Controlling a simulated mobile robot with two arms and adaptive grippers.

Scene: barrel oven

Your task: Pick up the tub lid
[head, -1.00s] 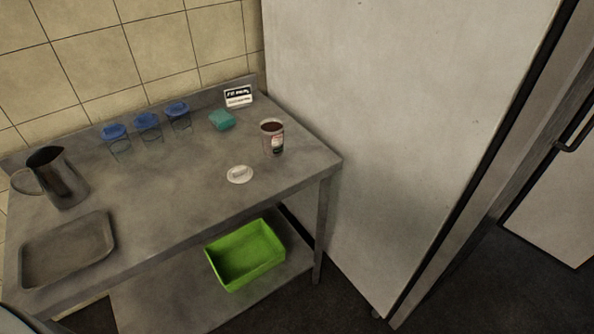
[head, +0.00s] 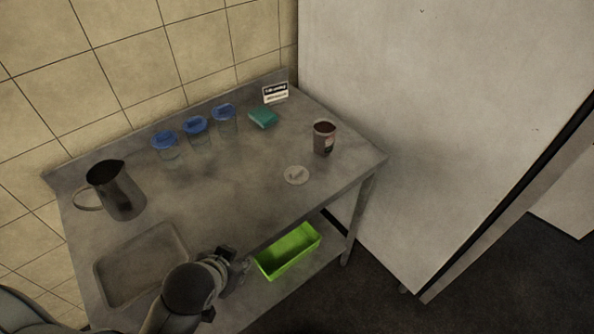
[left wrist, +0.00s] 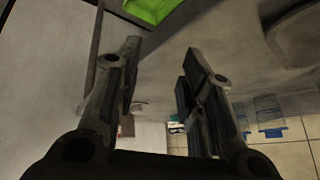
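The tub lid (head: 297,175) is a flat, pale round disc lying on the steel table (head: 250,190), near its front right. The open tub (head: 324,138), with dark brown contents, stands upright just behind and right of it. My left gripper (head: 236,263) is at the table's front edge, in front and left of the lid and apart from it. In the left wrist view its fingers (left wrist: 164,50) are spread with nothing between them. The lid looks like a small pale disc (left wrist: 140,106) there, partly hidden near a finger. My right gripper is not in view.
A metal jug (head: 124,194) and a tray (head: 143,262) are on the table's left. Blue-lidded jars (head: 196,130), a teal block (head: 263,117) and a small sign (head: 275,93) stand at the back. A green crate (head: 288,252) sits on the lower shelf. The tabletop around the lid is clear.

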